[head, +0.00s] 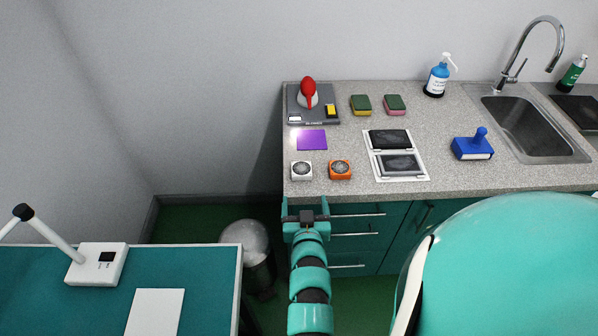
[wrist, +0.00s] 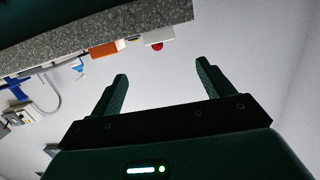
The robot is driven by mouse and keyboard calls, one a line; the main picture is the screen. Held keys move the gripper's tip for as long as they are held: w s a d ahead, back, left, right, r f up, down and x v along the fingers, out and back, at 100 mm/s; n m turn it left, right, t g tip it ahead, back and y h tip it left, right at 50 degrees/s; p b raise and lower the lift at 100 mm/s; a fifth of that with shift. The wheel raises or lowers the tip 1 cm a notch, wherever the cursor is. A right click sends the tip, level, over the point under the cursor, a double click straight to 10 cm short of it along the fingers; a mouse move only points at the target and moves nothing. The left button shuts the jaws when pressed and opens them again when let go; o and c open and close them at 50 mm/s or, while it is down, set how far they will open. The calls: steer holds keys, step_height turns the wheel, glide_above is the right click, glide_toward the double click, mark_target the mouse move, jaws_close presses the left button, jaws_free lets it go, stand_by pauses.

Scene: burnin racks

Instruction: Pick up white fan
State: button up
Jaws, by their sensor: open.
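The white fan (head: 301,171) is a small white square with a dark round middle. In the head view it sits near the front left corner of the speckled grey counter (head: 450,185). An orange fan (head: 340,169) sits just to its right. My gripper (head: 305,203) is open and empty at the counter's front edge, just in front of the white fan and apart from it. In the wrist view the open fingers (wrist: 162,85) point toward the counter edge, where a white block, probably the white fan (wrist: 160,36), shows beside the orange one (wrist: 105,49).
Behind the fans lie a purple square (head: 312,140) and a grey scale (head: 323,117) bearing a red-topped item. A white tray with dark panels (head: 428,172) lies to the right. A teal table (head: 210,290) and a bin (head: 247,245) stand at left.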

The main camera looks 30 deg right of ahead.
steer(key=b, duration=0.2)
glide_toward(301, 163)
steer(key=x, duration=0.4)
steer(key=shift+d, duration=0.15)
steer(key=shift+f+p+x, duration=0.15)
steer(key=shift+p+x, duration=0.25)
steer(key=shift+x, duration=1)
steer(key=shift+f+p+x, duration=0.2)
steer(key=shift+p+x, duration=0.2)
steer(key=shift+x, duration=1)
steer(key=c, duration=1.1)
